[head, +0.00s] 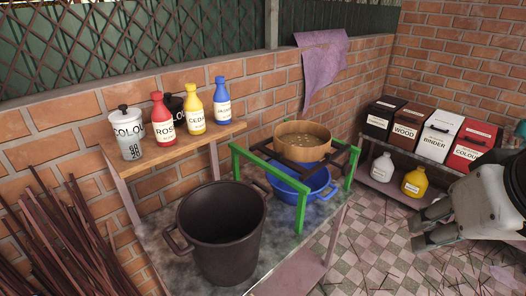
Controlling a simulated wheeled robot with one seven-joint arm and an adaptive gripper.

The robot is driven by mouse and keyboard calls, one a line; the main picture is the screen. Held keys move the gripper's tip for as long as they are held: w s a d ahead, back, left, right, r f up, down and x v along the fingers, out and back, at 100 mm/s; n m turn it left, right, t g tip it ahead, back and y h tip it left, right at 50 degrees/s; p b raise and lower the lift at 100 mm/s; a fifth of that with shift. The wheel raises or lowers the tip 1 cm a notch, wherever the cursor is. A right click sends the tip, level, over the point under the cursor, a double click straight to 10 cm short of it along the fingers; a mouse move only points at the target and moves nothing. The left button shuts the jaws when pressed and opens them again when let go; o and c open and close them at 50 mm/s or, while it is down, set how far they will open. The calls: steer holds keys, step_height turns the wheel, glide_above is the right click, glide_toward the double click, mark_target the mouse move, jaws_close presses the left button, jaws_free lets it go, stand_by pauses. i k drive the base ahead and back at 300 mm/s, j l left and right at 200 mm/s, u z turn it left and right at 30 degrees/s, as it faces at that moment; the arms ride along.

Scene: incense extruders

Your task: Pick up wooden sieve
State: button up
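The wooden sieve (303,129) is a round, light-brown hoop with a mesh bottom. It rests on a dark frame (349,160) between green stand posts (299,207), above a blue basin (289,190). My gripper (419,229) is at the right edge of the head view, well to the right of the sieve and apart from it. Its two fingers point left with a gap between them and nothing held.
A large black bucket (222,230) stands on the table left of the stand. Labelled bottles, such as the red one (162,120), line a shelf behind. Bins (439,136) and jugs (415,182) stand at right. Tiled floor (370,225) lies between table and gripper.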

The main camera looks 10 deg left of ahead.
mark_target(298, 140)
steer(key=u, duration=0.3)
steer(key=i+l+u, duration=0.2)
steer(key=u, duration=0.15)
steer(key=i+l+u, duration=0.15)
steer(key=l+u, duration=0.2)
steer(key=i+l, duration=0.15)
steer(key=l, duration=0.25)
steer(key=i+l+u, duration=0.1)
steer(key=l, duration=0.25)
steer(key=i+l, duration=0.15)
steer(key=l, duration=0.25)
steer(key=i+l+u, duration=0.1)
steer(key=l, duration=0.3)
steer(key=i+l+u, duration=0.1)
steer(key=l, duration=0.3)
steer(key=i, duration=0.05)
